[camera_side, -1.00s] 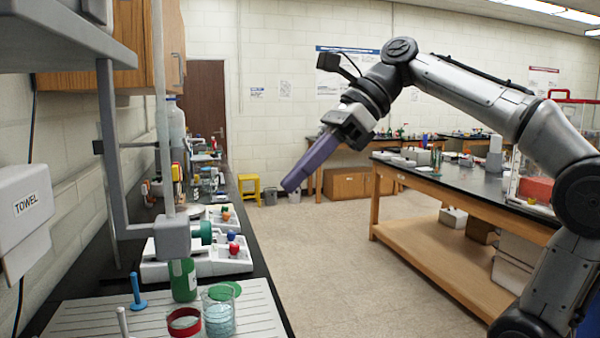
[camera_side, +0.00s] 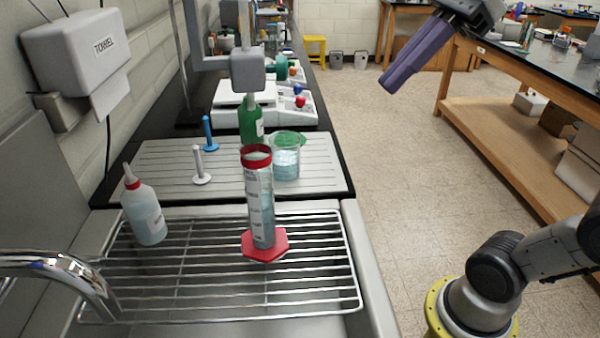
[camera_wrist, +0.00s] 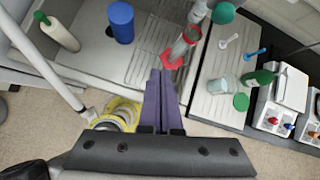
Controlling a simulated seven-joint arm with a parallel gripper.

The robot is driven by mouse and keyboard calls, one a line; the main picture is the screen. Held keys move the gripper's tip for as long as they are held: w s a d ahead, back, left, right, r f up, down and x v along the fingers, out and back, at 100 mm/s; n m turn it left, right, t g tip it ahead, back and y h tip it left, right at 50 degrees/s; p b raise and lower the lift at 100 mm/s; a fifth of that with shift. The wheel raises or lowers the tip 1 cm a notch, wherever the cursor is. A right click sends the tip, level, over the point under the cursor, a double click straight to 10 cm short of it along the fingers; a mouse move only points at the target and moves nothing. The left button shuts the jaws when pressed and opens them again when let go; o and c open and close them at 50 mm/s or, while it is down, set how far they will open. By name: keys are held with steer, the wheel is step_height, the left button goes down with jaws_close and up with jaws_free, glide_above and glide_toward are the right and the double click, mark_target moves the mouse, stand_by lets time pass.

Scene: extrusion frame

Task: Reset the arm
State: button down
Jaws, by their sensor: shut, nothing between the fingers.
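My gripper (camera_side: 388,86) shows in the side view at the upper right, over open floor and right of the bench. Its two long purple fingers are shut together with nothing between them, tilted down to the left. In the wrist view the gripper (camera_wrist: 161,72) points up the picture, with its fingertips appearing just below the red base of the graduated cylinder; it is not touching it. The cylinder (camera_side: 260,205), with a red collar and red hexagonal foot, stands upright on the wire rack.
A wire rack (camera_side: 190,290) lies over the sink, with a wash bottle (camera_side: 145,212) on it.

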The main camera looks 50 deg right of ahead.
steer(key=s+d+f+n+h, duration=0.2)
steer(key=d+f+n+h, duration=0.1)
steer(key=f+n, duration=0.7)
steer(key=s+d+f+n+h, duration=0.1)
steer(key=d+f+n+h, duration=0.2)
steer(key=f+n, duration=0.8)
steer(key=d+n, duration=0.1)
steer(key=n, duration=0.1)
steer(key=shift+s+d+n+t, duration=0.3)
steer(key=shift+s+d+n, duration=0.05)
steer(key=shift+d+n, duration=0.05)
